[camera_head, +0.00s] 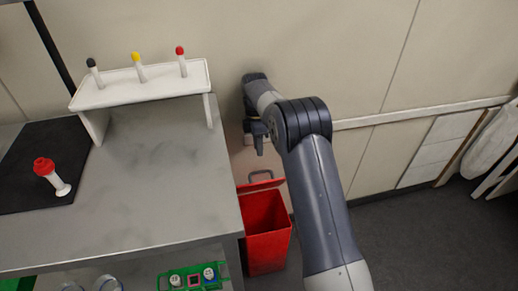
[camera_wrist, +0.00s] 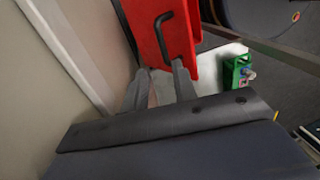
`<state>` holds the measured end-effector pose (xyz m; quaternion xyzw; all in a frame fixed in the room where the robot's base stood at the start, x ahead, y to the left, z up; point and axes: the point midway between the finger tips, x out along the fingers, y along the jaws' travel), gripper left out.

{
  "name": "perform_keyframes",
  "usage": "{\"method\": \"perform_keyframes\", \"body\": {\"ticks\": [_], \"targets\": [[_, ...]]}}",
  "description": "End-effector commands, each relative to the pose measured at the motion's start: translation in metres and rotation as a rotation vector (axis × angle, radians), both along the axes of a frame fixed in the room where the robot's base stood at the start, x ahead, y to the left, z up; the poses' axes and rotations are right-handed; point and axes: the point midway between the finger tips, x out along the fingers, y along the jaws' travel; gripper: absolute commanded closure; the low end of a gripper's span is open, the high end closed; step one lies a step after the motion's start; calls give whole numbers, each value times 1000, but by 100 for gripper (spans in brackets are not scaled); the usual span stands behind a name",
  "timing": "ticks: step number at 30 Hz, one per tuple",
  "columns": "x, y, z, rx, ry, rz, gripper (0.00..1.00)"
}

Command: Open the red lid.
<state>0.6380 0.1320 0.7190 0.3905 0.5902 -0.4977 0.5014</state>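A red bin (camera_head: 267,252) stands on the floor beside the bench's right end. Its red lid (camera_head: 258,186) shows as a narrow band at the back of the bin's top, with a dark handle (camera_head: 261,172) above it. I cannot tell for sure how far the lid is raised. The wrist view shows the red lid (camera_wrist: 181,45) and its black bent handle (camera_wrist: 161,32) just beyond the fingertips. My gripper (camera_head: 255,140) is above and behind the bin, near the wall. In the wrist view my gripper (camera_wrist: 160,72) has its fingers apart with nothing seen between them.
The grey bench (camera_head: 165,175) carries a white rack (camera_head: 140,88) with several capped tubes. A green holder (camera_head: 192,280) sits low under the bench; a green holder (camera_wrist: 235,76) also shows in the wrist view. The wall is close behind.

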Motion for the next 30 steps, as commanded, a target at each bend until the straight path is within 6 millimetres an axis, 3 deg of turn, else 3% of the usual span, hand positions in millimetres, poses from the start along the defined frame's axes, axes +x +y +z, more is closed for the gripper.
{"method": "perform_keyframes", "body": {"ticks": [9, 21, 30], "targets": [[-14, -12, -5, 172, -84, 3, 99], [-59, -41, -4, 456, -370, -68, 100], [-89, -63, -6, 523, -547, -149, 100]]}}
